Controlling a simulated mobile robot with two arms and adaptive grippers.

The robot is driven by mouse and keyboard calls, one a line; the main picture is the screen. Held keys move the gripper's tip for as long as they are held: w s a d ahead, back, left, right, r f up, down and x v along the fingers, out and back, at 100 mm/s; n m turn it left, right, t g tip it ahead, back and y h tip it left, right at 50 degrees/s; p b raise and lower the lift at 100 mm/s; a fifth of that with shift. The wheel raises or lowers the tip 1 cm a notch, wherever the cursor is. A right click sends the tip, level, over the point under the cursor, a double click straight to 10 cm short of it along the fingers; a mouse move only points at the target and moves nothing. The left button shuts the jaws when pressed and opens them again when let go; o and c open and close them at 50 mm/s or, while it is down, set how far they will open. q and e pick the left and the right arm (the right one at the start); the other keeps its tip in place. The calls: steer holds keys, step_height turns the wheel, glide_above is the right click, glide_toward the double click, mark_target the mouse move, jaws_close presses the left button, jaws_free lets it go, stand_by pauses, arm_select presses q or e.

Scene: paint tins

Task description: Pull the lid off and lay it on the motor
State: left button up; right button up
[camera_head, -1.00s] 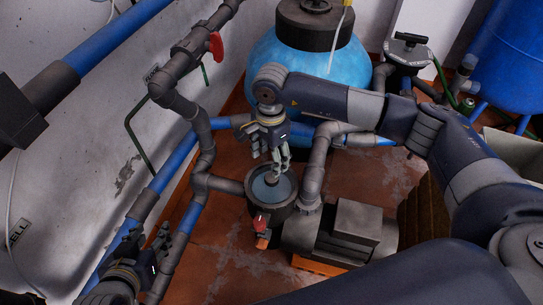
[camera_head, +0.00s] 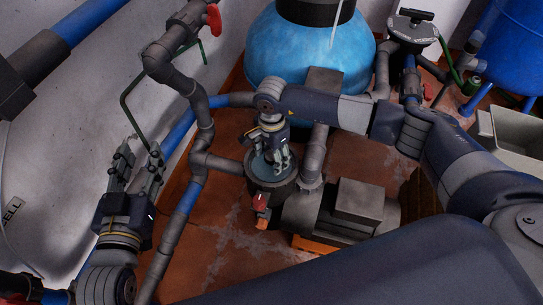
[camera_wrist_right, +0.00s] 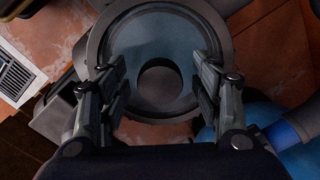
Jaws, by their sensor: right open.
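The lid (camera_wrist_right: 130,42) is a round, bluish see-through disc with a dark round knob (camera_wrist_right: 160,83) at its middle. It sits on the dark pump pot (camera_head: 269,187), within the pot's rim. My right gripper (camera_head: 280,168) points down just over the lid and hides much of it in the head view. In the right wrist view its two fingers (camera_wrist_right: 164,86) stand apart, one on each side of the knob. The motor (camera_head: 305,214) lies right of the pot, with a dark box on top. My left gripper (camera_head: 138,166) is open and empty, fingers up, left of the pipes.
Grey and blue pipes (camera_head: 200,140) run between my left gripper and the pot. A red valve handle (camera_head: 214,17) is above. A big blue tank (camera_head: 305,55) stands behind the pot. The floor (camera_head: 225,240) in front is clear.

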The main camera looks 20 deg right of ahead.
arm_select(q)
steer(key=shift+r, duration=0.1)
arm_select(e)
steer(key=c, duration=1.3)
steer(key=shift+o, duration=1.4)
steer(key=shift+c, duration=1.3)
steer(key=shift+r+p, duration=0.3)
steer(key=shift+r, duration=0.45)
arm_select(q)
steer(key=s+a+f+g+y+p, duration=0.1)
steer(key=s+f+g, duration=0.2)
steer(key=f, duration=0.4)
steer(key=shift+a+f+g, duration=0.2)
steer(key=shift+a+g, duration=0.2)
steer(key=shift+g, duration=0.3)
arm_select(e)
steer(key=shift+r, duration=0.45)
arm_select(q)
steer(key=shift+s, duration=0.1)
arm_select(e)
steer(key=shift+r, duration=0.15)
